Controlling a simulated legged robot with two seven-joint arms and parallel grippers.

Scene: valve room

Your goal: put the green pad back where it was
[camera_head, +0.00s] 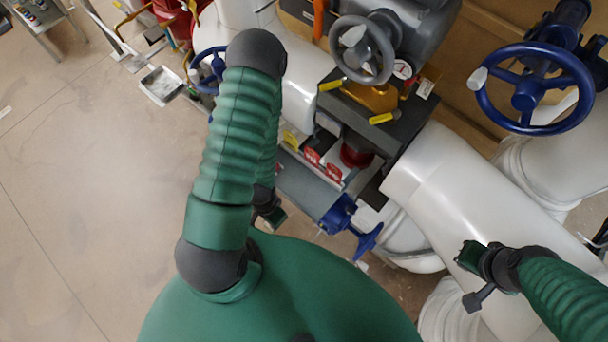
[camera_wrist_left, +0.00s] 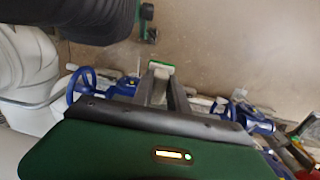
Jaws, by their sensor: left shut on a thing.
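My left gripper shows in the left wrist view (camera_wrist_left: 161,74), with its two grey fingers shut on a small pale thing with a green edge, which I take as the green pad (camera_wrist_left: 162,68). Only a thin part of the pad shows, so its full shape is hidden. In the head view my left gripper (camera_head: 270,212) is mostly hidden behind my own green arm, and the pad cannot be made out there. My right gripper (camera_head: 470,256) is at the lower right, in front of a white pipe. Its fingers are too small to tell whether they are open.
A grey valve wheel (camera_head: 362,50) and a blue one (camera_head: 527,88) stand at the top. A dark block with yellow handles (camera_head: 385,125) and a large white pipe (camera_head: 450,185) fill the middle right. A blue valve (camera_head: 350,225) sits lower.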

